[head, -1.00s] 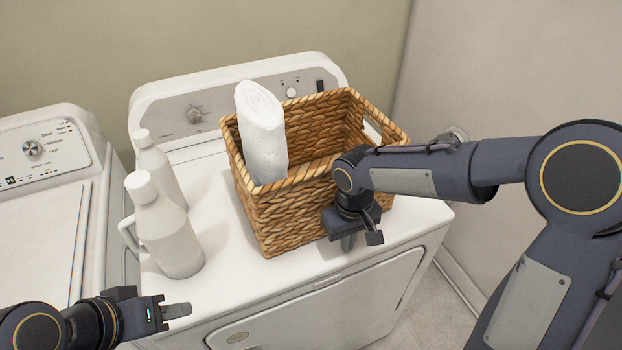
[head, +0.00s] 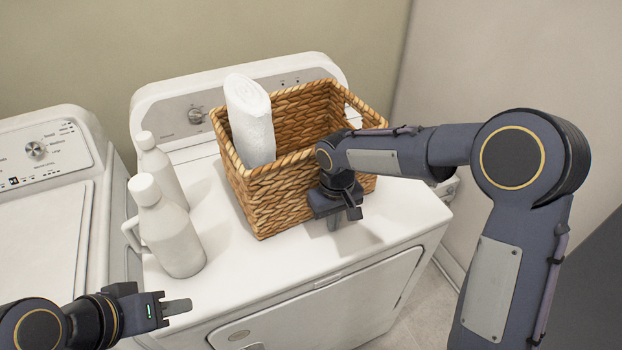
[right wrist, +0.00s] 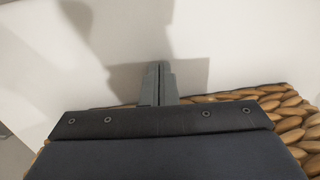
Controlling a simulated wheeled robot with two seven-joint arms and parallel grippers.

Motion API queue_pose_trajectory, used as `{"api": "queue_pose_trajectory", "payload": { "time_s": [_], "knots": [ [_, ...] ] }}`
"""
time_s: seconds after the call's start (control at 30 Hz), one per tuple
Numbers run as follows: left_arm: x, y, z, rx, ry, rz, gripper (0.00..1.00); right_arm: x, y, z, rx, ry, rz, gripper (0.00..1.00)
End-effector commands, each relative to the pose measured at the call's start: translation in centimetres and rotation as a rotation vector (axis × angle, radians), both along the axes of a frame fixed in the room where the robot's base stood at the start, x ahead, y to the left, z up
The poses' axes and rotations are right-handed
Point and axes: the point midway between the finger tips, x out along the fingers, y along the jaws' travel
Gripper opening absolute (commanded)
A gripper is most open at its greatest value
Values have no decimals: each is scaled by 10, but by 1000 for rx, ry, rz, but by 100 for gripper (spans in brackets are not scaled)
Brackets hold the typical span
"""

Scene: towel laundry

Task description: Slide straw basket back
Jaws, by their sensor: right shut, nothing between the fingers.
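The woven straw basket (head: 270,200) stands on the white dryer top, close to the control panel at its back. A rolled white towel (head: 250,120) stands upright inside it. My right gripper (head: 334,222) is shut and empty, pointing down at the basket's front side, against or very close to it. In the right wrist view the shut fingers (right wrist: 158,85) show over the white top, with the basket's weave (right wrist: 285,120) beside the gripper body. My left gripper (head: 178,307) is at the lower left, away from the basket; its finger gap cannot be made out.
Two white bottles (head: 165,230) stand on the dryer top (head: 260,285) left of the basket. A second white machine (head: 40,220) is at the far left. The dryer's control panel (head: 170,118) rises behind the basket. The front right of the top is clear.

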Motion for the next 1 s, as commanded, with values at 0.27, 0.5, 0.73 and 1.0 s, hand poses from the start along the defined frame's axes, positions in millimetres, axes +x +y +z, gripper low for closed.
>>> {"api": "queue_pose_trajectory", "payload": {
  "time_s": [0.27,0.5,0.73,1.0],
  "knots": [
    [0,0,6,0,0,0,36,16,7,1,2,-2,1,0],
    [0,0,11,0,0,0,36,29,13,1,0,-1,0,0],
    [0,0,16,0,0,0,36,42,18,1,0,-1,0,0],
    [0,0,23,0,0,0,36,57,24,1,1,-2,1,0]
  ]
}}
